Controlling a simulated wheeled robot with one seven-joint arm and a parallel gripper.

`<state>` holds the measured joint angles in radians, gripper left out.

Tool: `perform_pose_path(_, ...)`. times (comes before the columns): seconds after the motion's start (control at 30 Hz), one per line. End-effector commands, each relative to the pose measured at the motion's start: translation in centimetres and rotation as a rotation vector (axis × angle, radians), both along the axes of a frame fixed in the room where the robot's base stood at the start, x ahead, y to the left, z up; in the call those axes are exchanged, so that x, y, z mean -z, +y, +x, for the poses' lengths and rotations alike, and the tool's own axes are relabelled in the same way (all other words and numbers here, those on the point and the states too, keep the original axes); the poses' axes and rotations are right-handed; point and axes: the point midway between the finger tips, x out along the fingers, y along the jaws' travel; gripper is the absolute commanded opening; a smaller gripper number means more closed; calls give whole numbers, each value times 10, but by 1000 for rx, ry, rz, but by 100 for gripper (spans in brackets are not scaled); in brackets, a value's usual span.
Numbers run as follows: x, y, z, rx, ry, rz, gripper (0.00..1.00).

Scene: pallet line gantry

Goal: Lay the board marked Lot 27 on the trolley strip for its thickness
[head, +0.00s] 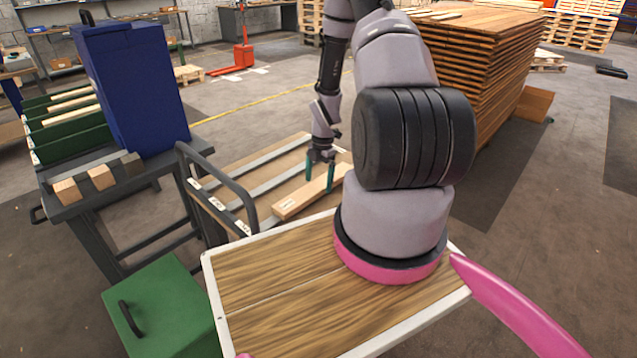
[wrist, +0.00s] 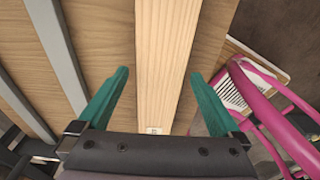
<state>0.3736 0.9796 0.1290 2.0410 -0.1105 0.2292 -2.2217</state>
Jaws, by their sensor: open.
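A pale wooden board (head: 302,196) lies flat on the trolley deck (head: 262,172), lengthwise along the grey rails, in the lane right of them. A small label sits at its near end; I cannot read it. My gripper (head: 319,186) is above the board with its teal fingers open, one on each side. In the wrist view the board (wrist: 167,60) runs between the open fingers of my gripper (wrist: 159,73), with a visible gap on both sides. The grey rails (wrist: 62,55) run to its left. Small white labels mark the trolley's near edge, too small to read.
A dark push handle (head: 215,178) rises at the trolley's near left. Left of it stands a grey bench with a blue cabinet (head: 132,85), green dividers and wooden blocks. A green box (head: 165,305) is at lower left. A tall board stack (head: 490,75) stands at right.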

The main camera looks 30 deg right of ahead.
Motion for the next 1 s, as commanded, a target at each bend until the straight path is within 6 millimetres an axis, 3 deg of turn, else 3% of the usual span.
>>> perform_pose_path(0.4,-85,-11,4,1,-3,-2,100)
perform_pose_path(0.53,-101,-12,4,-1,-3,-1,100)
perform_pose_path(0.87,-120,-12,6,28,-7,-10,100)
perform_pose_path(1.0,-168,-7,11,191,-35,-49,100)
